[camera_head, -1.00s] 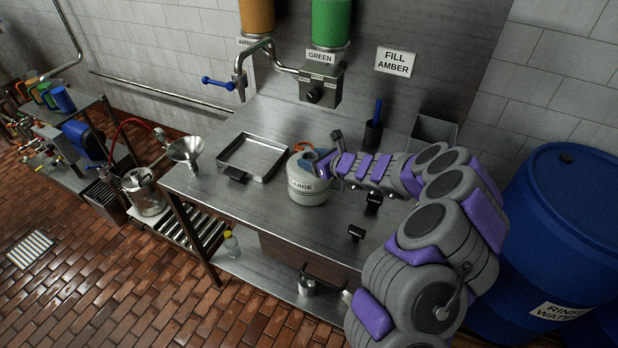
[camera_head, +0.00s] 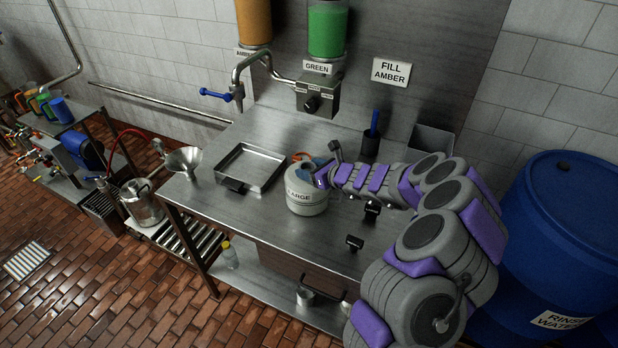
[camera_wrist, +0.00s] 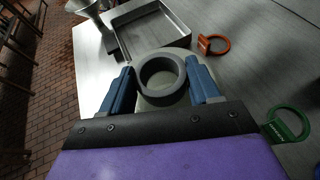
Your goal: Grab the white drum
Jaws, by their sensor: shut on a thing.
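The white drum (camera_head: 305,198), marked with a label ending in "ARGE", stands upright on the steel table (camera_head: 200,197). In the wrist view its top, with a grey ring-shaped neck (camera_wrist: 161,76), sits between my fingers. My gripper (camera_wrist: 163,82) has one blue finger on each side of the neck and is shut on it. In the head view my gripper (camera_head: 316,172) reaches the drum's top from the right and partly hides it. I cannot tell whether the drum's base is lifted off the table.
A shallow steel tray (camera_head: 250,167) lies left of the drum. An orange ring tag (camera_wrist: 214,44) and a green ring tag (camera_wrist: 287,125) lie nearby. A tap (camera_head: 236,75) hangs above the table's back. A blue barrel (camera_head: 560,240) stands at the right.

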